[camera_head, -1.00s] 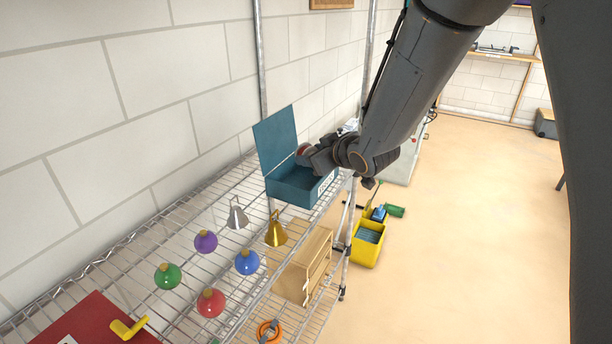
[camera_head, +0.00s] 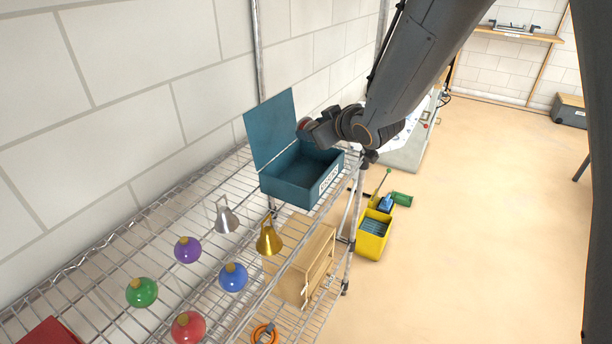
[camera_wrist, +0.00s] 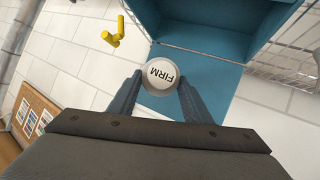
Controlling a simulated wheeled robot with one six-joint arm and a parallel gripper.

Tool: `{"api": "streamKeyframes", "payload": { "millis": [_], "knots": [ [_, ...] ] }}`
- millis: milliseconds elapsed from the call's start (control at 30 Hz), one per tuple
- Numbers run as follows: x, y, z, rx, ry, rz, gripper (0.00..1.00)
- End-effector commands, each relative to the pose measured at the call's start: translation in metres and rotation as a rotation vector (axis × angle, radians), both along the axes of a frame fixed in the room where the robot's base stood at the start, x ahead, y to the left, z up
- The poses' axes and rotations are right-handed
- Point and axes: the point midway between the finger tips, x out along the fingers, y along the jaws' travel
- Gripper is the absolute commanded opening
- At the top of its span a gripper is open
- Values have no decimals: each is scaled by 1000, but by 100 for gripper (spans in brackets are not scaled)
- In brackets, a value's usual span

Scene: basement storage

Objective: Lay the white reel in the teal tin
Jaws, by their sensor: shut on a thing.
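The teal tin (camera_head: 290,194) stands on the wire shelf with its lid (camera_head: 272,130) raised open towards the wall. My gripper (camera_head: 309,131) is above the tin's open top, near the lid. In the wrist view my gripper (camera_wrist: 160,88) is shut on the white reel (camera_wrist: 160,75), whose round white face reads FIRM. In the head view only a small reddish edge shows at the fingertips. The tin (camera_wrist: 215,25) also shows behind the reel in the wrist view. The reel is held clear of the tin's floor. Part of the tin's inside is hidden from the head camera.
Silver (camera_head: 227,217) and gold (camera_head: 269,238) bells and several round baubles, one blue (camera_head: 233,277), stand left of the tin. A wooden box (camera_head: 305,270) is below. A yellow bucket (camera_head: 371,235) stands on the floor. The block wall (camera_head: 110,90) is close behind the shelf.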

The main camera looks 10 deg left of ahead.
Motion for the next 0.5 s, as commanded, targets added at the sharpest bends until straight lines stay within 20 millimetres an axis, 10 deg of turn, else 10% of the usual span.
{"api": "streamKeyframes", "payload": {
  "millis": [500],
  "knots": [
    [0, 0, -35, 0, 0, 0, 23]
  ]
}}
